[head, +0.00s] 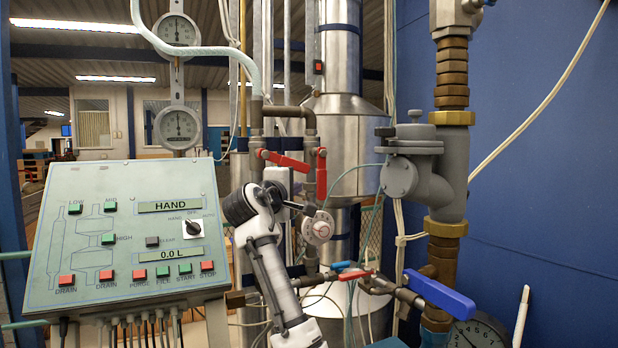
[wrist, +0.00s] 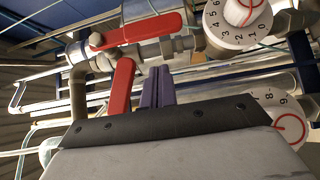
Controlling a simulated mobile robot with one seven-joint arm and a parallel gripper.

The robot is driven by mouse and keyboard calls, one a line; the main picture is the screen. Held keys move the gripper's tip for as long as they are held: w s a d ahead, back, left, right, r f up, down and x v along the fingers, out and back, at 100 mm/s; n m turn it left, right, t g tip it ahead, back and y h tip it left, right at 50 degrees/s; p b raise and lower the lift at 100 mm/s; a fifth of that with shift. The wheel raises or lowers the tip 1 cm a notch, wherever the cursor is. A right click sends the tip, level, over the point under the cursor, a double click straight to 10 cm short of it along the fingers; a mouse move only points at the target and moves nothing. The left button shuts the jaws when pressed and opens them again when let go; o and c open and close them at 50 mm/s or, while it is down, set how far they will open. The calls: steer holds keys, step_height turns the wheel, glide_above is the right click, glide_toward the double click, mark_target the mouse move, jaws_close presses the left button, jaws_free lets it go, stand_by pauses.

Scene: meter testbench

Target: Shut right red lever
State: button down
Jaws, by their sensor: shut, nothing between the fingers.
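Two red levers show on the pipework in the head view. The left red lever (head: 283,160) lies nearly level, tilting slightly down to the right. The right red lever (head: 321,175) hangs upright along its vertical pipe. My gripper (head: 307,209) is just below and left of that upright lever, beside the white dial (head: 317,230). In the wrist view my gripper (wrist: 158,86) has its fingers together with nothing between them. One red lever (wrist: 120,88) is close to the left of the fingers, and another (wrist: 140,30) lies beyond them. I cannot tell whether the fingertips touch a lever.
A control panel (head: 125,235) with buttons stands at left. A blue lever (head: 438,294) and a small red handle (head: 355,275) sit low on the right pipes. Numbered dials (wrist: 236,22) flank the fingers at right. Pipes and hoses crowd the space.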

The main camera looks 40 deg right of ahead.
mark_target(321, 174)
steer(key=d, duration=0.1)
steer(key=s+d+p, duration=0.1)
steer(key=d, duration=0.1)
steer(key=shift+d, duration=0.25)
steer(key=shift+f, duration=0.15)
